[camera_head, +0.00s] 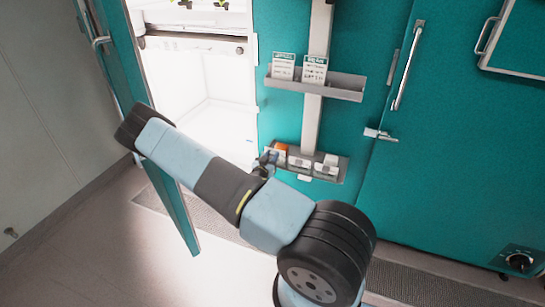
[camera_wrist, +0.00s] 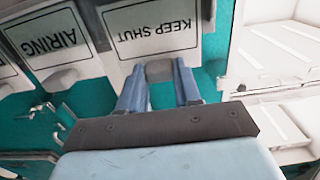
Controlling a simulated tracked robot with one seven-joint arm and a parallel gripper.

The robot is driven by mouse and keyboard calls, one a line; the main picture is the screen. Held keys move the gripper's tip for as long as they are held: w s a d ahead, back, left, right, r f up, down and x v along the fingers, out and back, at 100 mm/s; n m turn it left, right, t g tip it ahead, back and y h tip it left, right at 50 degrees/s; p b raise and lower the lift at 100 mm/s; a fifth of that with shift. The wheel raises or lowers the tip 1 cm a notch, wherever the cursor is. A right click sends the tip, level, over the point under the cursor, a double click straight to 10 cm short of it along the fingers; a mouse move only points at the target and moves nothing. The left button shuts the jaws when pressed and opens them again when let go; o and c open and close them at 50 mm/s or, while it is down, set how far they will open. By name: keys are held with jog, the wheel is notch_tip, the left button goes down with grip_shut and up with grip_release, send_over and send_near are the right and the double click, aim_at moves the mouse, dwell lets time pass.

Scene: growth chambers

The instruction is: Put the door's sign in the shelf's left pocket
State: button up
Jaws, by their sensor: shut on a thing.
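My gripper (camera_wrist: 160,92) is shut on the grey grip tab (camera_wrist: 160,70) of a white sign reading KEEP SHUT (camera_wrist: 152,32). The text is upside down in the wrist view. In the head view my gripper (camera_head: 266,164) is at the left end of the lower grey shelf (camera_head: 342,171). The held sign is at that end, beside a sign reading AIRING (camera_wrist: 55,38). Whether its lower edge sits inside the left pocket or just above it cannot be told. My arm hides part of the shelf's left end.
The chamber door (camera_head: 175,200) stands open at the left, behind my arm. An upper shelf (camera_head: 330,87) carries two printed cards (camera_head: 313,70). A closed teal door with a long handle (camera_head: 407,66) is at the right. Floor at the lower left (camera_head: 90,260) is clear.

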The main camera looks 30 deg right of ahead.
jog(key=shift+f, duration=0.4)
dwell(0.4)
jog(key=o, duration=1.2)
jog(key=shift+c, duration=0.2)
jog(key=shift+s, duration=0.1)
jog(key=v, duration=0.7)
jog(key=shift+s+a, duration=0.15)
jog(key=shift+a, duration=0.1)
dwell(0.6)
